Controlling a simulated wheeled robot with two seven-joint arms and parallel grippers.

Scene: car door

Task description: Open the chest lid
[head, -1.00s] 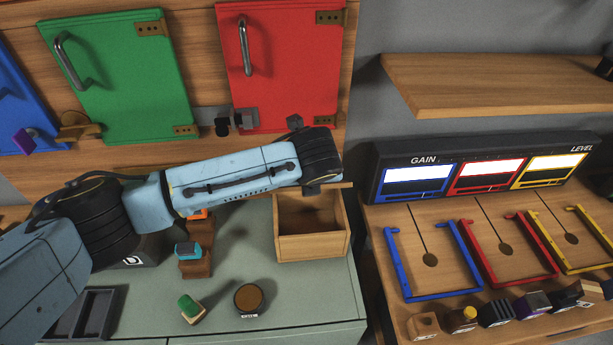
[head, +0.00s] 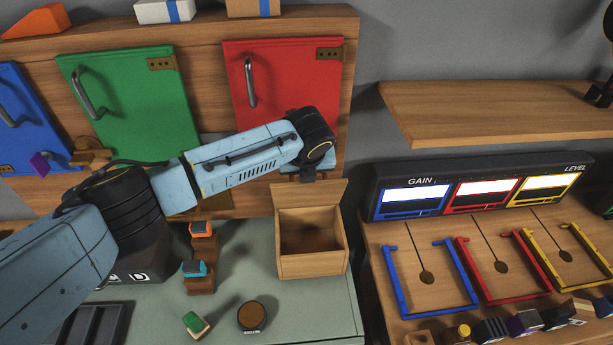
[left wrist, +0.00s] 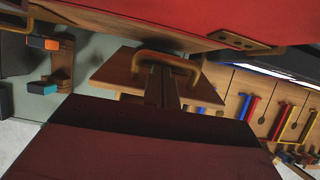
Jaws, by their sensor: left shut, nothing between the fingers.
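The chest is a small open wooden box (head: 312,262) on the grey-green bench in the head view. Its lid (head: 300,195) is raised at the box's back edge, its inner face showing, and the box inside is visible. In the left wrist view the lid (left wrist: 110,72) shows as a wooden panel with a brass handle (left wrist: 185,62). My left gripper (left wrist: 163,78) is shut and empty, its fingers at the handle; whether they touch it is unclear. In the head view the gripper (head: 308,178) is partly hidden, just above the lid. My right gripper is out of view.
A red door (head: 285,85) and a green door (head: 130,100) stand behind my left arm. Orange and teal blocks on a wooden stand (head: 200,262), a green block (head: 195,322) and a round brown piece (head: 251,316) are left of the chest. A shelf (head: 490,110) juts out at right.

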